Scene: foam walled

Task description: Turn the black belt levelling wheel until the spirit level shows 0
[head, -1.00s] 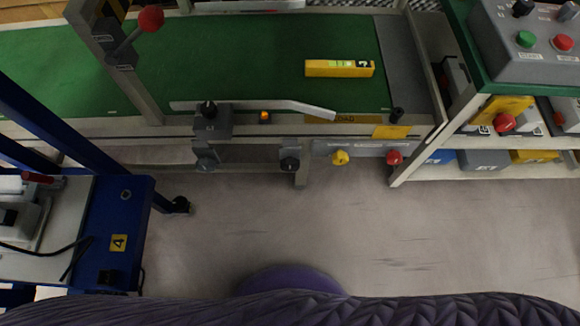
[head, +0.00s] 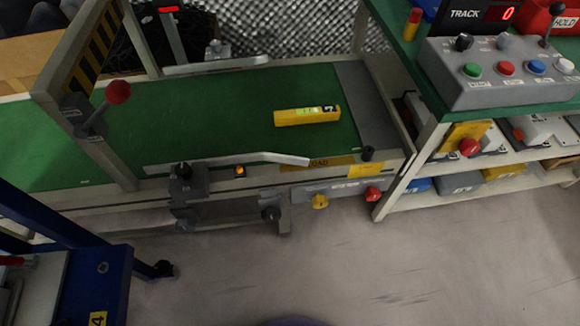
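The yellow spirit level (head: 307,117) lies on the green belt (head: 215,112) near its right end. It has a light green vial and a small dark display with a white mark, too small to read surely. Several dark knobs sit along the belt's front side: one on a grey block (head: 181,169), one lower on the frame (head: 270,213), and one at the right end (head: 367,153). I cannot tell which is the levelling wheel. Neither of my grippers is in view.
A red-ball lever (head: 117,93) stands at left. A button box (head: 500,72) and a TRACK display (head: 484,14) showing red 0 stand at right. The floor in front is clear.

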